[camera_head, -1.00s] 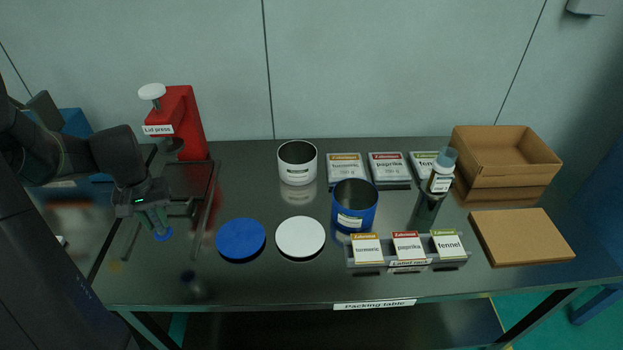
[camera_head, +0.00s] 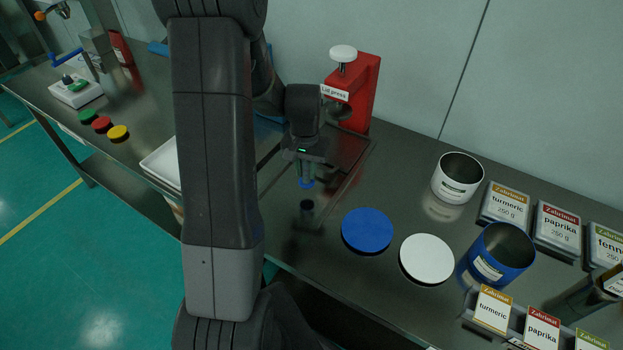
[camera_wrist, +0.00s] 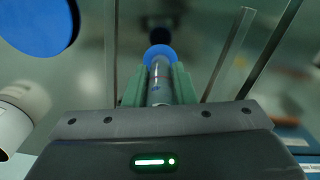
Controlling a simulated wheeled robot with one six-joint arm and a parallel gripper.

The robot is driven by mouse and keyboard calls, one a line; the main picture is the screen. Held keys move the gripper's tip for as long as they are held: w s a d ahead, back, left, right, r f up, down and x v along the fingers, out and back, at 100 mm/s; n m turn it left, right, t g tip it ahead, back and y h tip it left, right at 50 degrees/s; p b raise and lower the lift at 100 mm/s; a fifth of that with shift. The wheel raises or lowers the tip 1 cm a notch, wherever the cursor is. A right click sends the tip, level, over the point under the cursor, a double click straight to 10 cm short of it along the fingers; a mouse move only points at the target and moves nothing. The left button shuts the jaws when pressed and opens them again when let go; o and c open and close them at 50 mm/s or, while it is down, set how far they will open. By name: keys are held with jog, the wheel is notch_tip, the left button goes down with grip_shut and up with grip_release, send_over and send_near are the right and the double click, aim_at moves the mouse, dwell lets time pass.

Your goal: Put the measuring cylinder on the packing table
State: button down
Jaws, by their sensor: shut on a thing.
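The measuring cylinder (camera_wrist: 158,78) is a clear tube with a blue ring at its far end, held lengthwise between my fingers in the wrist view. My gripper (camera_wrist: 158,85) is shut on it. In the head view my gripper (camera_head: 306,172) points down over the left part of the packing table (camera_head: 330,245), in front of the red lid press. The blue end of the cylinder shows just below the fingertips. A dark reflection lies below it on the shiny top, and a gap appears between them. Most of the cylinder is hidden by the fingers.
The lid press (camera_head: 362,95) stands behind my gripper. A blue lid (camera_head: 367,231) and a white lid (camera_head: 427,259) lie to the right. Beyond are a white tin (camera_head: 457,178), a blue tin (camera_head: 497,254) and spice packs. Bare tabletop lies left of the blue lid.

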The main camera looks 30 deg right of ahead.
aim_at(306, 183)
jog(key=shift+f+p, duration=0.35)
jog(key=shift+f, duration=2.1)
jog(key=shift+f, duration=0.15)
jog(key=c, duration=1.2)
grip_release()
notch_tip(306, 183, up, 12)
jog(key=shift+r+b, duration=0.2)
jog(key=shift+b, duration=0.4)
